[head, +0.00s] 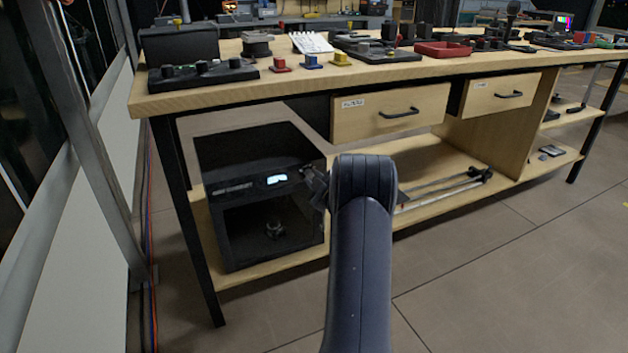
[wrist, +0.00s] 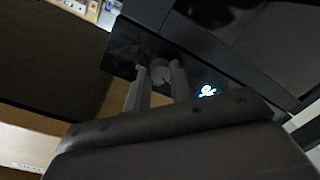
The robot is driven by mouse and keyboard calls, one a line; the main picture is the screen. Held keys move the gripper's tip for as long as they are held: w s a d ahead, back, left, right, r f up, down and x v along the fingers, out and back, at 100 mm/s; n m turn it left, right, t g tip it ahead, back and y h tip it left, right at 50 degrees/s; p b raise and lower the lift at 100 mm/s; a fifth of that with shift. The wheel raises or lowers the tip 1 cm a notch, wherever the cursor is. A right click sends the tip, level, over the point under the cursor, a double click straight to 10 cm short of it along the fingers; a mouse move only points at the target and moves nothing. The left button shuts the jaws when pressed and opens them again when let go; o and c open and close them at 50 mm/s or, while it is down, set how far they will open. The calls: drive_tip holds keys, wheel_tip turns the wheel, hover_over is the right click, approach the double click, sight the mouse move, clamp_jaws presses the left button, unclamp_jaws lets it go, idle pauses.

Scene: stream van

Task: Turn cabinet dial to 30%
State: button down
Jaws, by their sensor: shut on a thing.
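A black cabinet (head: 215,235) with an open front stands on the lower shelf at the left of the bench. Its front panel carries a small lit display (head: 277,180), whose figure is too small to read. In the wrist view the display (wrist: 208,91) shows tilted and partly hidden, with a percent-like sign. My gripper (head: 316,182) is at the right end of that panel, mostly hidden by my own arm. In the wrist view my gripper (wrist: 158,80) has its two fingers closed on the round dark dial (wrist: 160,71), one finger on each side. The dial's pointer cannot be made out.
A small round dark item (head: 275,230) sits inside the cabinet. The wooden bench top (head: 290,76) above holds several devices and buttons. Two drawers (head: 390,113) hang under it. Rods (head: 440,190) lie on the lower shelf to the right. The floor in front is clear.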

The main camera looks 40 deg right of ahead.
drive_tip(key=c, duration=1.2)
unclamp_jaws()
drive_tip(key=shift+c, duration=0.2)
drive_tip(key=s+a+p, duration=0.2)
drive_tip(key=s+p, duration=0.1)
drive_tip(key=s, duration=0.7)
drive_tip(key=shift+s+r, duration=0.2)
drive_tip(key=shift+s, duration=0.1)
